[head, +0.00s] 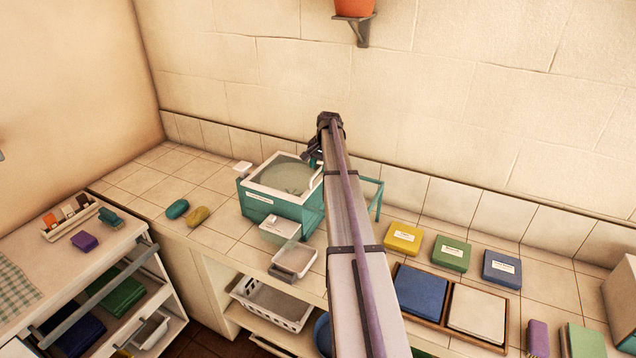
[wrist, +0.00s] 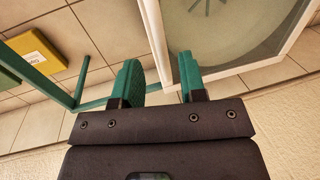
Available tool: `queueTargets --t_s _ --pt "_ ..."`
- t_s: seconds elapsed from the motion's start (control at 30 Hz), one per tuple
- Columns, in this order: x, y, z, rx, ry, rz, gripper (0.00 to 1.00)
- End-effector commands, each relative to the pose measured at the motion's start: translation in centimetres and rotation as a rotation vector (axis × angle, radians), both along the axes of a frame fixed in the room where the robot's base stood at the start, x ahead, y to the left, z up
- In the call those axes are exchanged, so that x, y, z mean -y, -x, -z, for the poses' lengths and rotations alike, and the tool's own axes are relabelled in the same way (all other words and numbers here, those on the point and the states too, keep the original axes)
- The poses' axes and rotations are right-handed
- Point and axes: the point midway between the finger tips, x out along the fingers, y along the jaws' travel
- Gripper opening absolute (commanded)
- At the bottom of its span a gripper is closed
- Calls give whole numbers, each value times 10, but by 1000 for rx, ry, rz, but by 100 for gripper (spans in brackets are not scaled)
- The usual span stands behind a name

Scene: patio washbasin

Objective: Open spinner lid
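The spinner is a teal box (head: 285,208) with a white rim (head: 262,182) and a round pale drum inside, on the tiled counter in the head view. Its white rim (wrist: 278,62) and drum (wrist: 225,25) fill the upper right of the wrist view. A teal bar frame (head: 380,190) stands right of the spinner and shows at left in the wrist view (wrist: 83,80); I cannot tell whether it belongs to the lid. My gripper (wrist: 160,65) is open, with teal fingers apart and nothing between them, beside the rim. In the head view my gripper (head: 313,157) is over the spinner's back right corner; my arm hides part of it.
A small clear-topped box (head: 280,229) and a white tray (head: 294,261) sit in front of the spinner. Yellow (head: 403,238), green (head: 452,253) and blue (head: 501,269) blocks lie to the right. The tiled wall stands close behind. Two soaps (head: 198,216) lie left, with clear tiles around.

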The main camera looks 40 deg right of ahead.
Motion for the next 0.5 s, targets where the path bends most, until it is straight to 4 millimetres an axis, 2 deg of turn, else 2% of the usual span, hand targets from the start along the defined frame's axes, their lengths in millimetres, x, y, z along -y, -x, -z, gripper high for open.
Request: queueTargets --t_s 0.03,0.1,0.37,0.5 --pt "-1 -2 17 0 0 -1 38" --pt "-2 -3 21 0 0 -1 38" --pt "-2 -4 18 0 0 -1 38" --pt "-2 -4 18 0 0 -1 26"
